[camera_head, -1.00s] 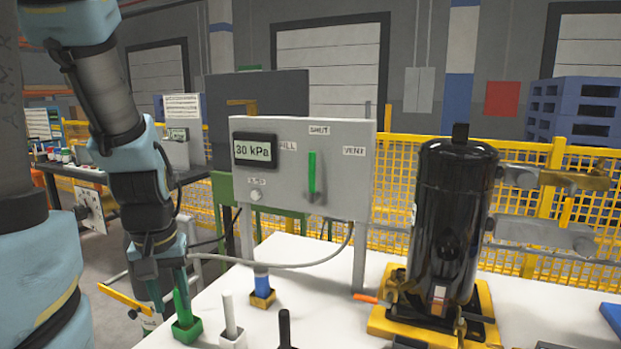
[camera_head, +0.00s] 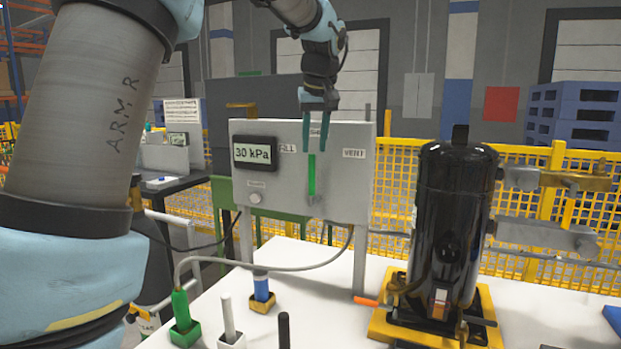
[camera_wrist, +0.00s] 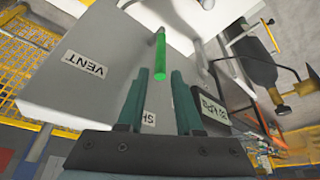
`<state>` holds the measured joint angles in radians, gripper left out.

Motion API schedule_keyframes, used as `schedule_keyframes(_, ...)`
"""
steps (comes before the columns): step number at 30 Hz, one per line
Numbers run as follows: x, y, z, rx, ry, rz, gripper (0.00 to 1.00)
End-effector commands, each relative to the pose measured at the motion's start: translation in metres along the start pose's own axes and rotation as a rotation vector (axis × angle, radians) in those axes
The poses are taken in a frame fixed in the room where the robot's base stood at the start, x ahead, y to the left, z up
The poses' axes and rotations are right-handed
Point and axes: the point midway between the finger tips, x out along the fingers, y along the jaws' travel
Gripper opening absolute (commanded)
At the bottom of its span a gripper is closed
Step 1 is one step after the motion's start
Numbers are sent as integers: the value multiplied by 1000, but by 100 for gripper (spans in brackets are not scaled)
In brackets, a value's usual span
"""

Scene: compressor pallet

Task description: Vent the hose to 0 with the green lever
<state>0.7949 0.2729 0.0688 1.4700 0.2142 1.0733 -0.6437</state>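The grey panel (camera_head: 340,190) stands behind the white table. Its display (camera_head: 255,152) reads 30 kPa. The green lever (camera_head: 312,176) points straight up, toward the label at the top middle, which my fingers partly cover. The VENT label (camera_head: 353,153) is to the right and the FILL label to the left. My gripper (camera_head: 320,146) is open, fingers pointing down, around or just above the lever's top. The hose (camera_head: 290,266) runs from the panel's underside to the green-handled fitting (camera_head: 181,308) in a green holder.
A black compressor (camera_head: 447,225) stands on a yellow base at the right. Blue (camera_head: 261,287), white (camera_head: 229,318) and black (camera_head: 284,330) upright pieces stand at the front of the table. A yellow mesh fence (camera_head: 400,190) runs behind. Clear tabletop lies before the panel.

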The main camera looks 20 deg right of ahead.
Motion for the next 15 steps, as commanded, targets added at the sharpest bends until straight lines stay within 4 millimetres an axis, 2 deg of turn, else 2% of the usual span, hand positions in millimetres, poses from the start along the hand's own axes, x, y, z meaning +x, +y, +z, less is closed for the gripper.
schedule_keyframes(15,85,-1,0,1,-3,-2,35)
